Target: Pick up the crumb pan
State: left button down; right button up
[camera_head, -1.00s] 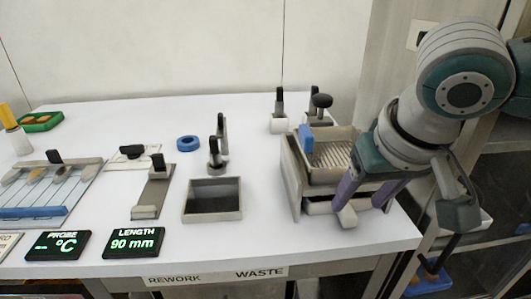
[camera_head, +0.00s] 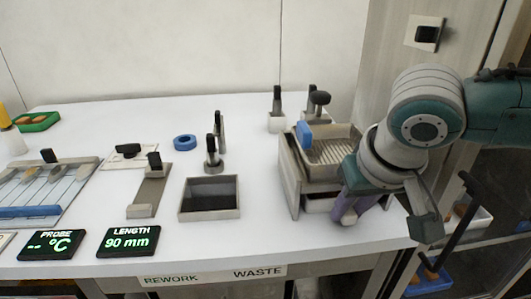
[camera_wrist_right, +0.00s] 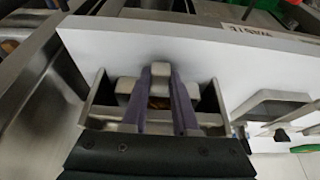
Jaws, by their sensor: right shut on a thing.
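The crumb pan (camera_head: 318,205) is the pale pan low in the grey stand, under the wire-mesh tray (camera_head: 330,150). Only a part of its front shows in the head view; my right gripper covers the rest. My right gripper (camera_head: 347,212) is at the front of the stand, its purple fingers shut on the pan's handle. In the right wrist view, the fingers (camera_wrist_right: 160,85) lie on either side of the light grey handle (camera_wrist_right: 160,70), with the pan's body (camera_wrist_right: 126,88) partly visible inside the stand. My left gripper is not in view.
The stand (camera_head: 290,180) sits near the table's right edge. To its left are a dark-bottomed grey tray (camera_head: 210,198), black-handled tools (camera_head: 213,152) and a blue ring (camera_head: 185,142). The table front between tray and stand is clear.

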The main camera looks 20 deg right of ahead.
grip_shut()
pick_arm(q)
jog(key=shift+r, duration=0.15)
pick_arm(e)
jog(key=shift+r, duration=0.15)
